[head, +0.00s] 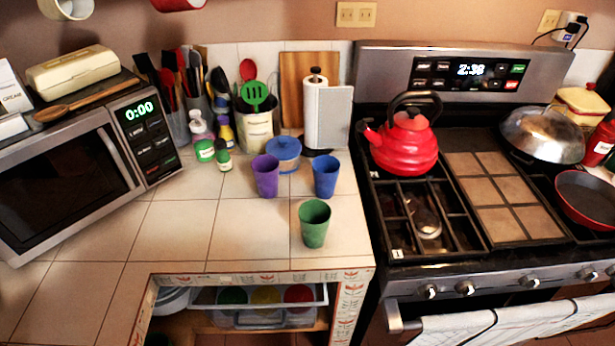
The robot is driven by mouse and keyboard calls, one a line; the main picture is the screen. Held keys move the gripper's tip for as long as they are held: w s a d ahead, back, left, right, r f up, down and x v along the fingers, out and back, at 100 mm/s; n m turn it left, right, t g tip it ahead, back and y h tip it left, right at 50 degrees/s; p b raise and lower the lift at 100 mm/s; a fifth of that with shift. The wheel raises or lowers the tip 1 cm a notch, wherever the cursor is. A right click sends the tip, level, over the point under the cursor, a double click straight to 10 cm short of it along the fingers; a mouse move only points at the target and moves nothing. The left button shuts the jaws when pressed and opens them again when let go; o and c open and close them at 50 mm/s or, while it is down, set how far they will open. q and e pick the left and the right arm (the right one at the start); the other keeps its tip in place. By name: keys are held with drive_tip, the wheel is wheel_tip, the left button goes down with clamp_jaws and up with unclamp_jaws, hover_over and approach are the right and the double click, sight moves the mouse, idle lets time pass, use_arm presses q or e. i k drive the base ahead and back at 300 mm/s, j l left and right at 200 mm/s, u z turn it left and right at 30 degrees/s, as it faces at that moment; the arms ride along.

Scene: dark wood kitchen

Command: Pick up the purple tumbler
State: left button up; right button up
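The purple tumbler (266,177) stands upright on the tiled counter, in front of and left of a blue lidded jar (284,154). A blue tumbler (325,177) stands to its right, and a green tumbler (314,223) stands nearer the front edge, right of and in front of the purple one. The three tumblers are apart from each other. Neither of my grippers shows in the head view.
A microwave (70,180) is at the left and a stove (470,200) with a red kettle (404,141) at the right. A utensil crock (256,128), small bottles (203,142) and a paper towel roll (326,115) stand behind. Counter tiles left of the tumblers are clear.

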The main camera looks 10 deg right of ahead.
sight(265, 168)
drive_tip(key=k+l, duration=0.1)
drive_tip(key=l, duration=0.45)
drive_tip(key=k+l, duration=0.1)
drive_tip(key=l, duration=1.05)
drive_tip(key=k+l, duration=0.15)
drive_tip(key=l, duration=0.4)
